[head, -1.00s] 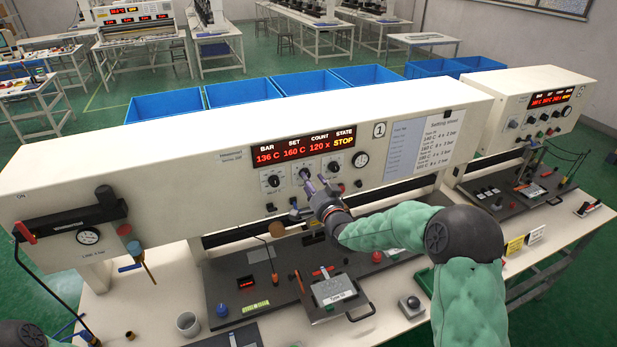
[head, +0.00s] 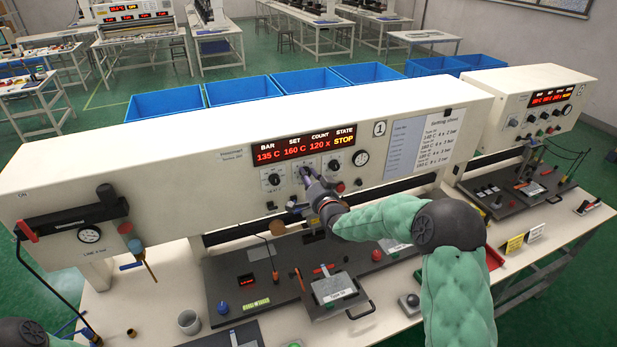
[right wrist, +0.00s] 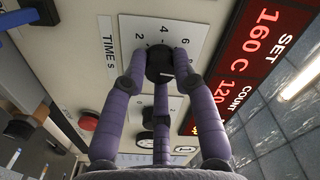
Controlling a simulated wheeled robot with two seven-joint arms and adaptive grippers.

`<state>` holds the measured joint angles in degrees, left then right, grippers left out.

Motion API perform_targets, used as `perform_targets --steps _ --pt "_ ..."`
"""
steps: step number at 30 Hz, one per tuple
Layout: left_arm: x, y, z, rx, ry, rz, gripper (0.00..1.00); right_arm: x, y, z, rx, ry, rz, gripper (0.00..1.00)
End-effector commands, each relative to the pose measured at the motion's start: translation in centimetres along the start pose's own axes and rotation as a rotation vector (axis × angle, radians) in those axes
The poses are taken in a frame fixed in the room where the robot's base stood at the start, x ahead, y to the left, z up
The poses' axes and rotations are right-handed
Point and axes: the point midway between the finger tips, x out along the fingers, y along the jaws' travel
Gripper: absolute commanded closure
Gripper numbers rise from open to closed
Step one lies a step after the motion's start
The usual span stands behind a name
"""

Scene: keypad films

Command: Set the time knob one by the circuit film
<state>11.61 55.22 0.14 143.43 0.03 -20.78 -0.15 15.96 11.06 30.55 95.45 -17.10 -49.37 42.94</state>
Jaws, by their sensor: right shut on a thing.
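The time knob (right wrist: 160,66) is a small black dial on a white scale plate marked "TIME s", with 2, 4 and 6 legible, in the right wrist view. My right gripper (right wrist: 160,75) has its purple fingers closed around this knob. In the head view my right gripper (head: 307,180) covers the knob on the machine front. The knob's pointer is not clear. A grey plate (head: 335,288) with a label that seems to read "Type 10" lies on the dark work mat. The setting sheet (head: 436,136) is right of the display. My left gripper is out of view.
The red display (head: 305,145) reads 135 C, 160 C, 120 x and STOP. Another black dial (head: 272,180) sits left of my fingers, and a gauge (head: 361,159) to their right. A red button (right wrist: 89,121) is near the knob. Blue bins (head: 240,90) stand behind the machine.

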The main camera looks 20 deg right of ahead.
Motion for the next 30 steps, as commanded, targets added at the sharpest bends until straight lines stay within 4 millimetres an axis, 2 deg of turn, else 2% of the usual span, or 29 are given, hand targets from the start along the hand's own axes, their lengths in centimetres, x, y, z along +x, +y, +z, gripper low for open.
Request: perform_targets --steps 9,21,22,24,30 --pt "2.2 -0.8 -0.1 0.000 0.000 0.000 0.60 0.1 0.1 -0.1 -0.092 0.006 -0.003 1.00" --pt "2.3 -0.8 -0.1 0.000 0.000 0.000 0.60 0.1 -0.2 -0.4 -0.113 0.007 -0.002 1.00" --pt "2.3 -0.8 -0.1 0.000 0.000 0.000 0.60 0.1 -0.2 -0.4 -0.113 0.007 -0.002 0.63" --pt "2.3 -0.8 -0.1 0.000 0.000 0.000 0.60 0.1 -0.2 -0.4 -0.112 0.007 -0.002 0.48" --pt "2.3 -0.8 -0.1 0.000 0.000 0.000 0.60 0.1 -0.1 -0.2 -0.112 0.004 -0.001 0.48"
